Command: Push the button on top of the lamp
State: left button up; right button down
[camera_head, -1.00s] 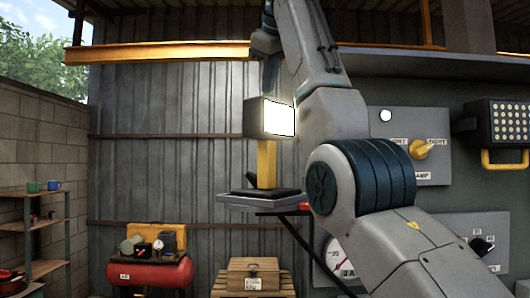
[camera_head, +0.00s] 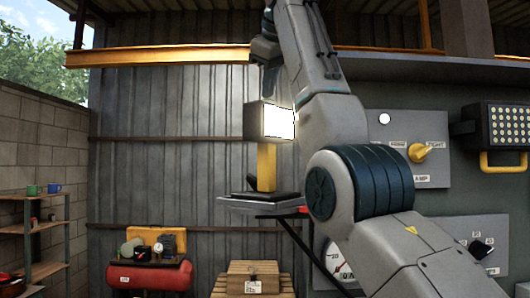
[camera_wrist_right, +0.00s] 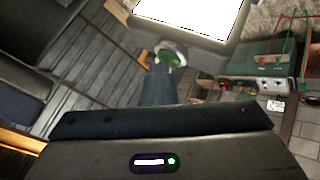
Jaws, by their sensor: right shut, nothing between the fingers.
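The lamp (camera_head: 254,121) has a dark box-shaped head with a bright white lit face, on a yellow post above a small grey shelf. My right gripper (camera_head: 270,92) points down just above the lamp head, its fingers shut and empty. In the right wrist view, the fingers (camera_wrist_right: 160,72) reach close to a round green button (camera_wrist_right: 171,55) with a pale rim on top of the lamp head. The fingertips partly overlap its near side, and I cannot tell whether they touch it. My left gripper is out of view.
The grey shelf (camera_head: 240,204) bears the lamp on a dark bracket. A panel with a yellow knob (camera_head: 419,152) and a floodlight with a yellow handle (camera_head: 500,125) are at right. A red compressor (camera_head: 150,275) and a wooden crate (camera_head: 238,282) stand below.

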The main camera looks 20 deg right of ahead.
aim_at(269, 99)
jog(key=shift+w+f, duration=0.1)
jog(key=r+p, duration=0.5)
jog(key=shift+w+d+r, duration=0.1)
jog(key=shift+w+r, duration=0.1)
jog(key=shift+r, duration=0.1)
jog(key=shift+s+r+p, duration=0.15)
jog(key=shift+r+p, duration=0.2)
jog(key=shift+p, duration=0.2)
jog(key=shift+w+f, duration=0.15)
jog(key=shift+w, duration=0.05)
